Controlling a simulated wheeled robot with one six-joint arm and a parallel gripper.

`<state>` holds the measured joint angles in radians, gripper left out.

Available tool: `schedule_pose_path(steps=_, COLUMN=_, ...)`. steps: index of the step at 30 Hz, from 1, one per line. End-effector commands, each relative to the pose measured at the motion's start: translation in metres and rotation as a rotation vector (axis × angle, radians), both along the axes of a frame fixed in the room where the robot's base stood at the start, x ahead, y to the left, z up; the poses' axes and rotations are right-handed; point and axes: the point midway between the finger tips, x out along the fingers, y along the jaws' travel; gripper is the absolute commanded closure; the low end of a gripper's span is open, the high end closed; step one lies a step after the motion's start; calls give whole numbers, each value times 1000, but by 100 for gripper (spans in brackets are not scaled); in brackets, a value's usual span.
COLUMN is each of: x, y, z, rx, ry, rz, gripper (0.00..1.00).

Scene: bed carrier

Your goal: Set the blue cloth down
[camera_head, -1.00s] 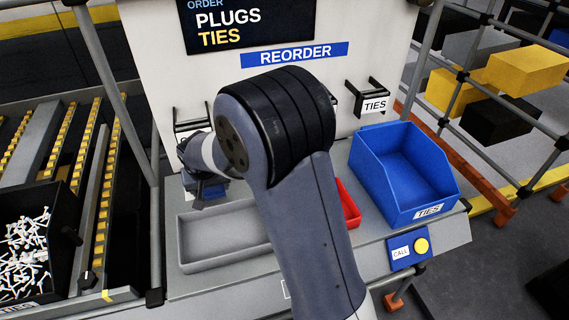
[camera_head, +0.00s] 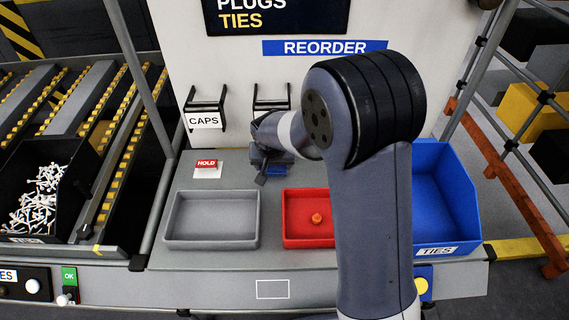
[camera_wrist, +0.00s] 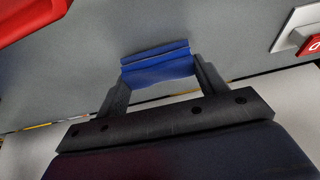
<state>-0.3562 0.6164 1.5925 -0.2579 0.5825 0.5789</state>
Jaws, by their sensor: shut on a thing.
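A small folded blue cloth (camera_wrist: 158,66) is held between the two dark fingers of my gripper (camera_wrist: 160,80) in the wrist view. It hangs over the grey worktop (camera_wrist: 180,25); I cannot tell whether it touches the surface. In the head view my gripper (camera_head: 268,166) is at the back of the worktop, behind the gap between the grey tray and the red tray.
The grey tray (camera_head: 168,222) is empty. The red tray (camera_head: 293,238) holds a small red piece. A red HOLD block (camera_head: 207,163) on a white plate stands left of my gripper. A blue TIES bin (camera_head: 437,250) is at the right. Black hooks (camera_head: 206,105) stick out from the back panel.

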Motion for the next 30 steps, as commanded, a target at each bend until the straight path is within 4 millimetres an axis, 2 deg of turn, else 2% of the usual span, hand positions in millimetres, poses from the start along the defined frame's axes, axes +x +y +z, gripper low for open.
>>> schedule_pose_path(steps=1, x=-1, y=2, z=-8, rx=0, ry=1, rz=3, gripper=51)
schedule_pose_path(steps=13, x=0, y=2, z=-11, rx=1, ry=0, rz=1, gripper=51)
schedule_pose_path(steps=14, x=0, y=2, z=-9, rx=1, ry=0, rz=1, gripper=30)
schedule_pose_path(steps=21, x=0, y=2, z=-9, rx=1, ry=0, rz=1, gripper=11)
schedule_pose_path(steps=30, x=0, y=2, z=-7, rx=1, ry=0, rz=1, gripper=11)
